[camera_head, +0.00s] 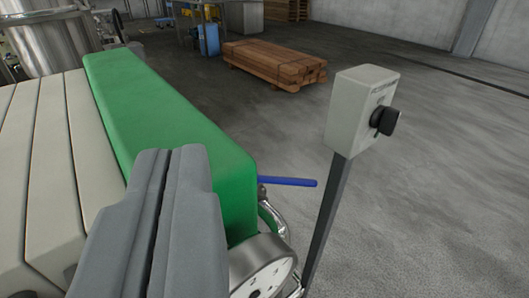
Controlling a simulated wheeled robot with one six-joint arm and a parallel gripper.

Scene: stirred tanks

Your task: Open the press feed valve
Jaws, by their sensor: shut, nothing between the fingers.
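A blue lever handle (288,181) sticks out to the right from behind the green end block (160,115) of the press. It lies about level, beside a curved metal pipe (273,217). The valve body is mostly hidden behind the green block, so I cannot tell the valve's state. My gripper (169,156) is at the lower left, with its two grey fingers closed together and empty. It shows in front of the green block, left of the blue handle and apart from it.
A round dial gauge (268,275) is at the bottom centre. A grey control box (362,108) with a black knob (385,121) stands on a post (326,220) right of the handle. Pale press plates (52,165) fill the left. Stacked timber (275,65) lies behind; floor at right is clear.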

